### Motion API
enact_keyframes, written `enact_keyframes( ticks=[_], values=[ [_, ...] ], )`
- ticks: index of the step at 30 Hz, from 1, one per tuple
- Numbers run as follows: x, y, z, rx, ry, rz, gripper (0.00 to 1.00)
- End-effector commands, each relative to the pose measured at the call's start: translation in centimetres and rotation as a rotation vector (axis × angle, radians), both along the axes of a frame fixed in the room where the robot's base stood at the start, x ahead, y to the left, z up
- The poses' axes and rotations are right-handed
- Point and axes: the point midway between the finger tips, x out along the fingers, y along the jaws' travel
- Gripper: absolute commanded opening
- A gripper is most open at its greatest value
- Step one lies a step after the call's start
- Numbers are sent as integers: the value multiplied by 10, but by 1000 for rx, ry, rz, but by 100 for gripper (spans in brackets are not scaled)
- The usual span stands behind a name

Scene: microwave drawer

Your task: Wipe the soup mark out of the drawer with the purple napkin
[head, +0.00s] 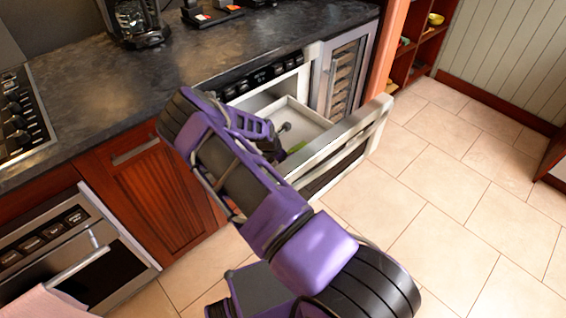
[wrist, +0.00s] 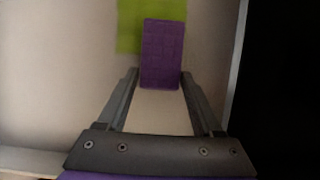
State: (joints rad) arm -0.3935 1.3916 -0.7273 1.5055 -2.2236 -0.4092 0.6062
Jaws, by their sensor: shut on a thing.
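The microwave drawer (head: 345,135) is pulled open under the counter, and my arm reaches over it from the front. My gripper (wrist: 160,78) is shut on the purple napkin (wrist: 163,50), a small flat block between the fingertips in the wrist view. The green soup mark (wrist: 128,32) lies on the pale drawer floor (wrist: 60,80). The napkin overlaps part of the mark in the picture; whether it touches the floor I cannot tell. In the head view a sliver of the green mark (head: 297,147) shows beside my gripper (head: 279,150). The napkin is hidden there by my arm.
The drawer's side wall (wrist: 236,65) runs along the right in the wrist view, with darkness beyond. The dark countertop (head: 120,90) lies behind and left, holding a coffee machine (head: 133,20). A wine cooler (head: 342,80) stands behind the drawer. The tiled floor (head: 450,190) at right is clear.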

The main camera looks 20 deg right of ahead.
Motion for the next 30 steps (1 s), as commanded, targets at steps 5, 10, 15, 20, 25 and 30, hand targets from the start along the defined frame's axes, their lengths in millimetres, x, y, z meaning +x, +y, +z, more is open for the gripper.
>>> enact_keyframes(
  ticks=[5, 10, 15, 20, 25, 30],
  values=[
    [0, 0, -4, 0, 0, 0, 23],
    [0, 0, -8, 0, 0, 0, 23],
    [0, -1, -8, 0, 0, 0, 23],
    [4, -10, -8, -2, -1, 0, 23],
    [8, -24, -8, -1, 0, 0, 23],
    [12, -34, -6, -1, 0, 0, 23]
  ],
)
